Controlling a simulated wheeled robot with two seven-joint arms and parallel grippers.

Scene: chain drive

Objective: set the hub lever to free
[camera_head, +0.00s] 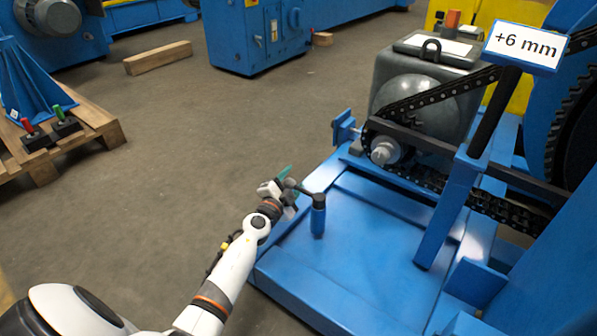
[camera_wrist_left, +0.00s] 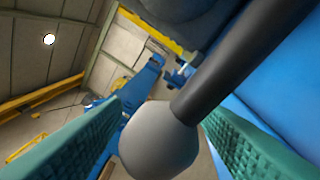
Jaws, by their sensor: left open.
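The hub lever (camera_head: 306,191) is a short dark bar on top of a blue post (camera_head: 318,220) on the blue machine base. Its free end points left, toward my left gripper (camera_head: 287,184). In the left wrist view the lever's dark rod (camera_wrist_left: 215,70) ends in a pale grey ball knob (camera_wrist_left: 158,141). The knob lies between the two green finger pads of the left gripper (camera_wrist_left: 160,137), which stand apart. I cannot tell whether a pad touches it. In the head view the gripper partly hides the knob. My right gripper is not in view.
Behind the lever, a chain (camera_head: 435,95) runs over a small sprocket hub (camera_head: 384,152) beside a grey motor (camera_head: 415,105). A blue upright carries a "+6 mm" sign (camera_head: 521,45). A pallet (camera_head: 95,125) with two small levers stands at left. The floor between is clear.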

